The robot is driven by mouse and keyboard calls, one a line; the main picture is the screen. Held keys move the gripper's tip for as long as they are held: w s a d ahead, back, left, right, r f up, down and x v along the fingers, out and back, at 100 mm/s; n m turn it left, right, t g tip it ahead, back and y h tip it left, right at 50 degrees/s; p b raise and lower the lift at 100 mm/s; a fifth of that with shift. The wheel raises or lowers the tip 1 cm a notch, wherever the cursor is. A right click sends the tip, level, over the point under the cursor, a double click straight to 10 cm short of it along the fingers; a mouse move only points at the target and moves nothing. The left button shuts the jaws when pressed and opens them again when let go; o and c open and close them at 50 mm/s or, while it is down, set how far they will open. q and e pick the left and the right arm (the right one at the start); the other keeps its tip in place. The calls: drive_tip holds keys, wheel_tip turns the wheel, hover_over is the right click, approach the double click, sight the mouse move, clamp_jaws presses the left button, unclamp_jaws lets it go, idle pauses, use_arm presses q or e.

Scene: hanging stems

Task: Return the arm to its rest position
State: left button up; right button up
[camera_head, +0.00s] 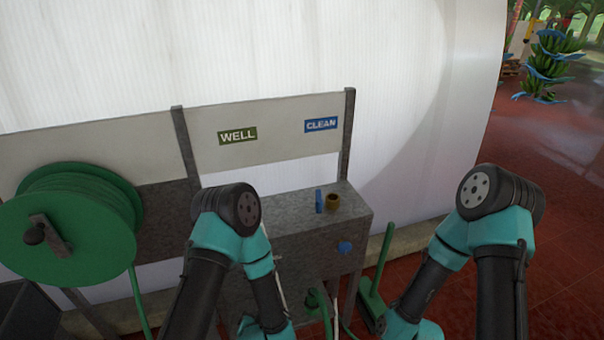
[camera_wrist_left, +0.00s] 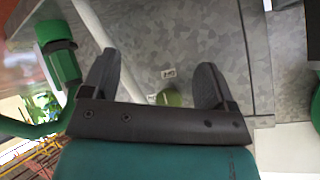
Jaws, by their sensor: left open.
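My left gripper (camera_wrist_left: 158,85) shows in the left wrist view with its two dark fingers spread apart and nothing between them. Behind the fingers is a grey mottled metal surface with a small white label and a round green part (camera_wrist_left: 169,97). In the head view my left arm comes up from the lower left and bends in front of the grey metal cabinet (camera_head: 330,255); its gripper is not visible there. My right arm stands bent at the right, and its gripper is out of view.
A green hose reel (camera_head: 70,225) stands at the left. On the cabinet top are a small blue piece (camera_head: 319,201) and a brown ring-like piece (camera_head: 333,201). WELL (camera_head: 237,136) and CLEAN (camera_head: 321,124) signs hang above. Red floor lies right.

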use_arm(q)
drive_tip(key=s+a+n+g+h, duration=0.5)
drive_tip(key=s+a+g, duration=0.3)
drive_tip(key=s, duration=0.4)
drive_tip(key=shift+a+n+g, duration=0.2)
drive_tip(key=shift+n+g, duration=0.4)
drive_tip(key=shift+n, duration=0.1)
drive_tip(key=shift+c, duration=0.3)
